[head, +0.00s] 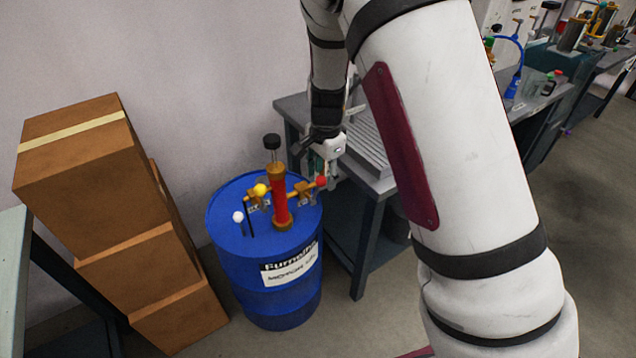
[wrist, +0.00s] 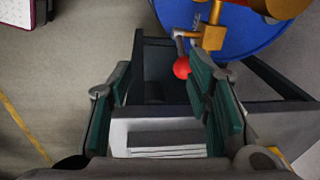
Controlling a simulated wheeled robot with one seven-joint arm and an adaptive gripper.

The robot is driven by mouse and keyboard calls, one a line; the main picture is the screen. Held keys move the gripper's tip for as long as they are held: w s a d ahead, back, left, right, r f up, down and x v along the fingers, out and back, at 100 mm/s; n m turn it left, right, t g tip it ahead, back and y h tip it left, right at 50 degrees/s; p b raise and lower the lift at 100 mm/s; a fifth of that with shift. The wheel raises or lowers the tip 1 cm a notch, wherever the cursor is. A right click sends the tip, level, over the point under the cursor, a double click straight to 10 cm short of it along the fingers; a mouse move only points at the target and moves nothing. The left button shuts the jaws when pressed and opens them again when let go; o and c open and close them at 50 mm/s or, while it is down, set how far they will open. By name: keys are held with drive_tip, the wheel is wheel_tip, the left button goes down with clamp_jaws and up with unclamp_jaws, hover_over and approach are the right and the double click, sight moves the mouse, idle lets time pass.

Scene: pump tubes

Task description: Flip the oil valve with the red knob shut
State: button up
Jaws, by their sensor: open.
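The red knob (head: 321,182) is at the right end of the pump's brass cross-pipe, above the blue drum (head: 270,290). In the wrist view the red knob (wrist: 182,68) sits on a short grey lever below the brass valve (wrist: 210,36). My gripper (head: 325,170) is beside the red knob at the drum's right edge. In the wrist view my gripper (wrist: 166,82) is open, with green-padded fingers. The red knob appears between the fingertips, nearer the right one. I cannot tell whether a finger touches it.
A yellow knob (head: 261,189) and a white knob (head: 238,216) are on the pump's left side. The red pump body (head: 280,200) stands upright on the drum. Stacked cardboard boxes (head: 120,230) stand left. A grey workbench (head: 372,184) is close on the right.

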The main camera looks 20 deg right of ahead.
sight(321, 178)
wheel_tip(321, 178, up, 6)
drive_tip(key=w+d+t+y, duration=0.1)
drive_tip(key=w+d, duration=0.1)
drive_tip(key=b+x, duration=0.2)
drive_tip(key=x, duration=1.1)
drive_tip(key=shift+f, duration=0.25)
drive_tip(key=shift+a, duration=0.1)
clamp_jaws()
drive_tip(key=shift+w, duration=0.1)
